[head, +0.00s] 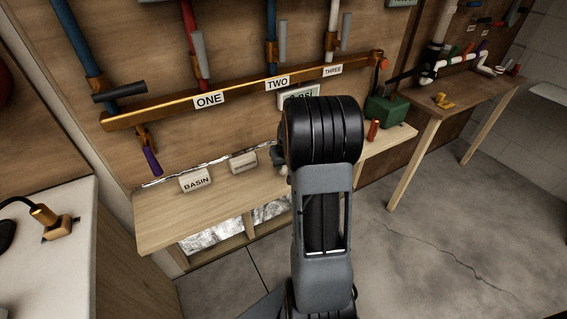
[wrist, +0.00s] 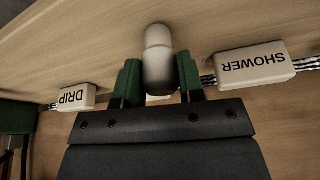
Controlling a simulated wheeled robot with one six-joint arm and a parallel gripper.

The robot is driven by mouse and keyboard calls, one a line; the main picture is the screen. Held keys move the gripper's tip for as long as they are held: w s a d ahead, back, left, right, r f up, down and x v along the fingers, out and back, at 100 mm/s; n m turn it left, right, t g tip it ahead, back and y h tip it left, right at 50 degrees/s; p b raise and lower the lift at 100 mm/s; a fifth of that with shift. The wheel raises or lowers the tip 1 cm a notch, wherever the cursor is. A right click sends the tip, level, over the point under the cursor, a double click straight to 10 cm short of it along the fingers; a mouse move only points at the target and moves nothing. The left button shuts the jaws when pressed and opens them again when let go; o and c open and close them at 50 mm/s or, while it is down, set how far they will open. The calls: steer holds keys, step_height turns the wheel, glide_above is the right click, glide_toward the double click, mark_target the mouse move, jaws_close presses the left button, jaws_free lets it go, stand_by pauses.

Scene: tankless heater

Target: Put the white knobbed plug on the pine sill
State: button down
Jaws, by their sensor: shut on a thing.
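My gripper (wrist: 158,80) is shut on the white knobbed plug (wrist: 158,38), its two green fingers on either side of the plug's greyish-white body. The plug's rounded knob points to the top of the wrist view, against the pale wood of the pine sill (wrist: 95,38). I cannot tell whether it touches the sill. In the head view the pine sill (head: 170,220) runs below the pipe board. There my arm hides most of the gripper and the plug.
White label blocks stand along the sill: BASIN (head: 196,180), SHOWER (wrist: 255,64) and DRIP (wrist: 72,97). A green box (head: 387,110) and an orange-red cylinder (head: 373,130) stand at its right end. The sill's left front is clear. A separate bench (head: 460,108) stands farther right.

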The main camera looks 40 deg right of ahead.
steer(key=shift+f+b, duration=0.45)
steer(key=shift+f, duration=0.05)
stand_by(0.4)
steer(key=c, duration=0.7)
jaws_free()
steer(key=shift+o, duration=0.2)
steer(key=shift+r, duration=0.1)
steer(key=p+v, duration=0.1)
steer(key=v, duration=1.2)
steer(key=shift+r+p, duration=0.35)
steer(key=shift+p, duration=0.05)
steer(key=shift+s+a, duration=0.1)
steer(key=shift+s, duration=0.05)
